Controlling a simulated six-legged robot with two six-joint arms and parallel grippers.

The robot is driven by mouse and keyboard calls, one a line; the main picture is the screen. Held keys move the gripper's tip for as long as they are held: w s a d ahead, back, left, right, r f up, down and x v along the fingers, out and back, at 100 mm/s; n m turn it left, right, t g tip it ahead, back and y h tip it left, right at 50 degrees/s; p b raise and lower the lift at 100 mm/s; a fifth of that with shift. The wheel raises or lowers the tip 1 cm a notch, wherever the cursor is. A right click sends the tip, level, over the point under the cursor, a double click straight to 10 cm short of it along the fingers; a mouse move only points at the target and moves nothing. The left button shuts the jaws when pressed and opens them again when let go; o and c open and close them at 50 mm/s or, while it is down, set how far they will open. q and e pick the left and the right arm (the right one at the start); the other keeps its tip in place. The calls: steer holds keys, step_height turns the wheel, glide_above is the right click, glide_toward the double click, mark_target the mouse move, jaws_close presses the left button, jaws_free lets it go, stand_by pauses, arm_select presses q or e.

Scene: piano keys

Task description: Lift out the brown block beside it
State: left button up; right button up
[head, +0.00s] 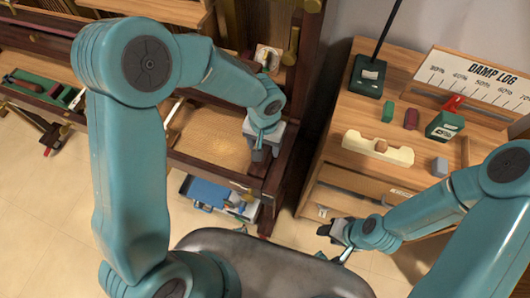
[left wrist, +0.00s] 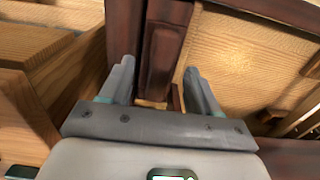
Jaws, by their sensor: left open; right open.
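My left gripper (head: 260,152) is open above the right front corner of the piano case (head: 207,130). In the left wrist view its fingers (left wrist: 160,88) stand apart on either side of a dark red-brown wooden post (left wrist: 165,50). A small brown piece (left wrist: 178,97) shows between the fingers, close to the right one; I cannot tell whether it is the brown block. A pale yellow strip (left wrist: 152,104) lies beside it, and the gripper body hides their lower parts. My right gripper (head: 338,233) is open and empty, below the front of the wooden bench.
A blue box (head: 207,193) sits low at the piano's front.

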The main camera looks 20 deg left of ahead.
arm_select(q)
step_height(320, 180, down, 2)
steer(key=shift+w, duration=0.15)
jaws_close()
steer(key=shift+r, duration=0.15)
